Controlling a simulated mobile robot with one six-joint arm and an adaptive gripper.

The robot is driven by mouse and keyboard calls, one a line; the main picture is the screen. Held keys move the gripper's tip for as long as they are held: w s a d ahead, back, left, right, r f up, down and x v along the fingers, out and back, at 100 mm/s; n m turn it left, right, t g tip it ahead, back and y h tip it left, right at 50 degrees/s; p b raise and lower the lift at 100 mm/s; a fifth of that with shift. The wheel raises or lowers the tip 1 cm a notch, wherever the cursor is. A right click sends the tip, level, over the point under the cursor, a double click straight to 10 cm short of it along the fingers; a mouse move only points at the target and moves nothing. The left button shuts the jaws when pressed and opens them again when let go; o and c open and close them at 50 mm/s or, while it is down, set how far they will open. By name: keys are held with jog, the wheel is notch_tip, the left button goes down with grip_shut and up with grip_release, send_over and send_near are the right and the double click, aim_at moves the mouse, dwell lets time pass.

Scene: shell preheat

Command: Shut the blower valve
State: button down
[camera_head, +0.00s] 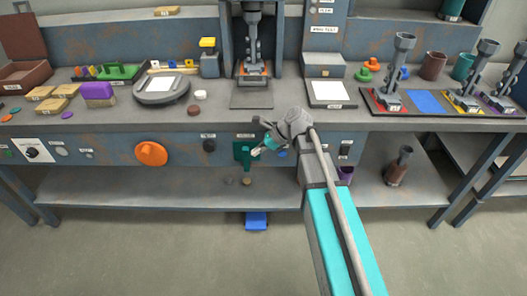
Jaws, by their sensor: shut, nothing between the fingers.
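A dark green handle-like part (242,153) sits on the front panel below the bench top. It may be the blower valve, but its label is too small to read. My gripper (257,152) is shut and empty at the right side of this green part. Whether it touches the part, I cannot tell. My wrist and arm cover part of the panel to the right. A large orange round knob (151,154) is on the same panel further left.
Dark knobs (209,145) and a blue button (282,154), partly beside my wrist, are also on the panel. The bench top (225,122) above carries a scale (168,88), a press and tools. A lower shelf (190,190) and a blue pedal (256,221) lie below.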

jog(key=shift+a, duration=0.2)
jog(key=shift+a+r+h+p, duration=0.25)
jog(key=shift+h+p, duration=0.4)
jog(key=shift+p, duration=0.25)
jog(key=shift+a+r+h+p, duration=0.15)
jog(key=shift+a+h+p, duration=0.1)
jog(key=shift+h+p, duration=0.5)
dwell(0.3)
jog(key=shift+w+p, duration=0.1)
jog(key=shift+p, duration=0.3)
